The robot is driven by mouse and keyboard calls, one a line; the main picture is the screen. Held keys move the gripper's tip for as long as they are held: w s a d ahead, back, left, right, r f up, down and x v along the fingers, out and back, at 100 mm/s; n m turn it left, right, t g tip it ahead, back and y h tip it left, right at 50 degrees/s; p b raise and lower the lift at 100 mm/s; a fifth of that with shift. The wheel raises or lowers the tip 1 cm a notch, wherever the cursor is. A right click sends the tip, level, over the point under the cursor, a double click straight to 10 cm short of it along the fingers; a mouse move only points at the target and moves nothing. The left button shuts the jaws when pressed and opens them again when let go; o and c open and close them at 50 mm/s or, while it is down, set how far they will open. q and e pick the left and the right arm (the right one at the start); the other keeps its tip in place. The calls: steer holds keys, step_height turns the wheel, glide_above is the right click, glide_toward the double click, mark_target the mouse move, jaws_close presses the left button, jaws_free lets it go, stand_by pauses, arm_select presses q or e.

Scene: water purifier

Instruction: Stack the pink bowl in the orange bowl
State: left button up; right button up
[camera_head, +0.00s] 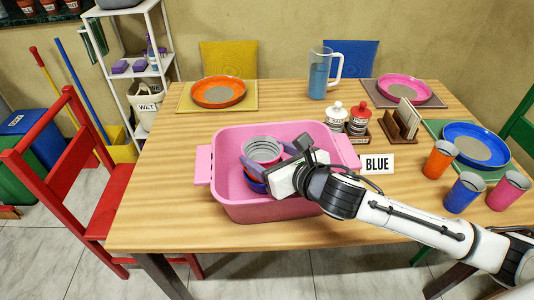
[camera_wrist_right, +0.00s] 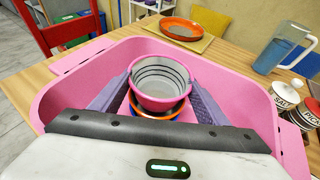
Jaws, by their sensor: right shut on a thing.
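The pink bowl (camera_head: 263,151), pale with dark rings inside, is in the pink tub (camera_head: 270,207). It also shows in the right wrist view (camera_wrist_right: 160,102), between the two purple fingers of my right gripper (camera_wrist_right: 160,88). In the head view, my right gripper (camera_head: 277,160) reaches into the tub from the right and is shut on this bowl. The orange bowl (camera_wrist_right: 150,117) shows as a rim just below the pink bowl, with some blue beside it. The pink bowl covers most of it, and I cannot tell whether they touch. My left gripper is not in view.
The tub walls surround the bowls. Two shakers (camera_head: 358,118), a napkin holder (camera_head: 400,125) and a BLUE sign (camera_head: 377,164) stand right of the tub. A water pitcher (camera_head: 319,75) stands behind. Several cups stand at the far right.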

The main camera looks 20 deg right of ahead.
steer(key=shift+f, duration=0.55)
steer(key=o, duration=1)
steer(key=shift+s+f, duration=0.1)
steer(key=shift+f, duration=0.1)
steer(key=shift+o, duration=0.2)
steer(key=shift+f, duration=0.1)
steer(key=shift+s, duration=0.1)
steer(key=shift+r, duration=0.3)
steer(key=r+v, duration=0.1)
steer(key=v, duration=1.1)
steer(key=shift+w, duration=0.2)
steer(key=shift+d+r, duration=0.1)
steer(key=shift+r, duration=0.05)
